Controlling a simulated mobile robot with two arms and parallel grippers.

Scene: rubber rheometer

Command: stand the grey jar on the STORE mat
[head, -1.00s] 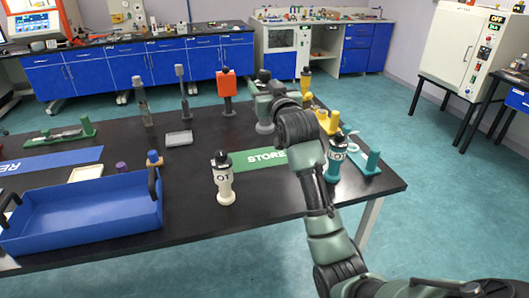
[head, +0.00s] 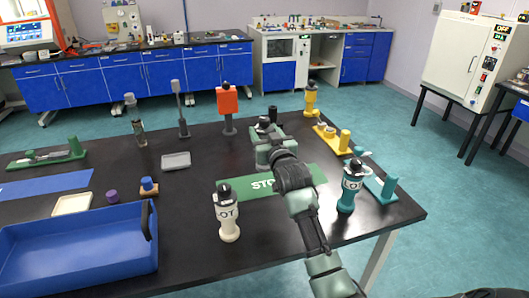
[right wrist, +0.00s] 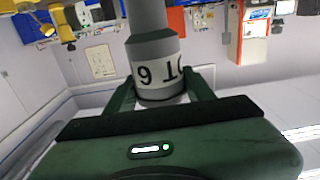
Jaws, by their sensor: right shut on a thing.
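The green STORE mat (head: 240,189) lies on the black table, its right part covered by my right arm. My right gripper (head: 266,138) is over the mat's back edge, seen from behind. It is shut on the grey jar, which in the right wrist view (right wrist: 150,48) sits between the two fingers (right wrist: 160,88) with a pale lettered label band. In the head view the gripper mostly hides the jar; a dark top shows just beyond it. I cannot tell whether the jar's base touches the mat. My left gripper is not in view.
A white jar (head: 227,218) stands at the mat's front left and a teal jar (head: 349,190) off its right end. A blue tray (head: 75,255) fills the front left.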

